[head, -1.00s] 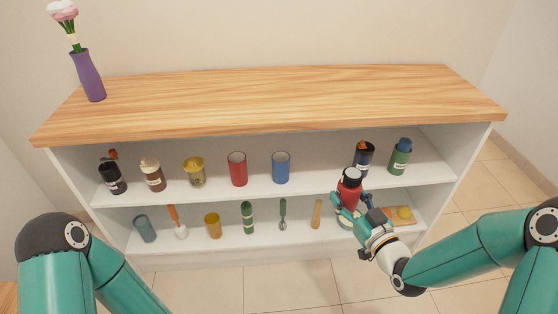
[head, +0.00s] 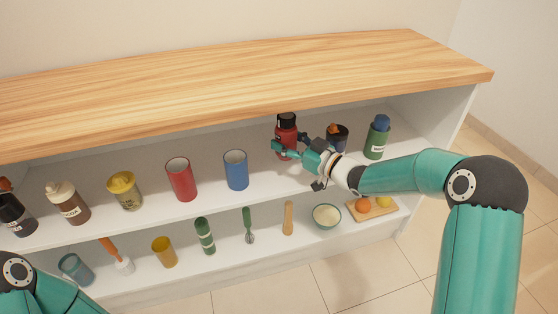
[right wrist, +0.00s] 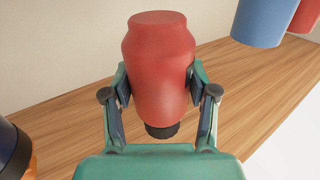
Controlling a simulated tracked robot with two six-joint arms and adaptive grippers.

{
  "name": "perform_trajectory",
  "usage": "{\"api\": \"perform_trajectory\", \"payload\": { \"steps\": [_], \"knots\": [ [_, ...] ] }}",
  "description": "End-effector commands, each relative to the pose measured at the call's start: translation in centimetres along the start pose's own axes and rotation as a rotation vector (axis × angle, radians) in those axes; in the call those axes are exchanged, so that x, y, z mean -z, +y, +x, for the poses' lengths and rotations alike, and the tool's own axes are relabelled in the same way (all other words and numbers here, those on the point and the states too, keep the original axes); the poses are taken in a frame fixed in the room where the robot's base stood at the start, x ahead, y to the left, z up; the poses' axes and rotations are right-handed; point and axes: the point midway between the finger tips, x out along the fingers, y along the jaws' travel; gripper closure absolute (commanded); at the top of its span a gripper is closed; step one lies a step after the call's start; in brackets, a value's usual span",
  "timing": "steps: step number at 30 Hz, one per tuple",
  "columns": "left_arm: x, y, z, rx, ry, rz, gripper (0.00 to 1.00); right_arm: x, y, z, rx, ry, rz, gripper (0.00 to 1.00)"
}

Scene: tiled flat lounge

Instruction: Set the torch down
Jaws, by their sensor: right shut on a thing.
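My right gripper (head: 292,151) is shut on a red bottle (head: 286,134) with a black cap. The bottle is upright at the upper shelf, between the blue cup and the dark jar. I cannot tell whether its base touches the shelf. In the right wrist view the red bottle (right wrist: 160,70) sits between both fingers (right wrist: 160,92), with its black cap toward the bottom of the picture. It looks like a bottle, and I see no clear torch. My left gripper is out of view; only part of that arm shows at lower left.
On the upper shelf (head: 135,222), a blue cup (head: 236,170) and red cup (head: 181,180) stand left of the bottle. A dark jar (head: 337,137) and green bottle (head: 377,138) stand right. The wooden top (head: 230,85) overhangs closely. A bowl (head: 327,216) is below.

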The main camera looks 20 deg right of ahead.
Motion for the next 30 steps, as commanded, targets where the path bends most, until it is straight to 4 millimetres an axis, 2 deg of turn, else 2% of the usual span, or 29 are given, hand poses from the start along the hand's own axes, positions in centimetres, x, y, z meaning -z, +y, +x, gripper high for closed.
{"api": "perform_trajectory", "payload": {
  "steps": [5, 12, 24, 25, 29, 30],
  "knots": [
    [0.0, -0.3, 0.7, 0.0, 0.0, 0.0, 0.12, -1.6, 0.2, -0.2, -0.005, 0.001, 0.0, 0.9],
    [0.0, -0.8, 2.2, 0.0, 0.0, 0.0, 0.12, -5.3, 0.2, -0.3, -0.007, 0.001, 0.001, 0.9],
    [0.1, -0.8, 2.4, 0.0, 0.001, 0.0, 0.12, -5.9, 0.3, -0.3, -0.007, 0.002, -0.001, 0.9],
    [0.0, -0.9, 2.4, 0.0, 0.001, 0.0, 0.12, -5.9, 0.3, -0.3, -0.007, 0.001, -0.001, 0.4],
    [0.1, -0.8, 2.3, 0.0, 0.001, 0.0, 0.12, -5.8, 0.3, -0.3, -0.008, 0.001, -0.001, 0.19],
    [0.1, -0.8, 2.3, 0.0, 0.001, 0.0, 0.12, -5.8, 0.3, -0.3, -0.008, 0.001, -0.001, 0.17]
  ]
}}
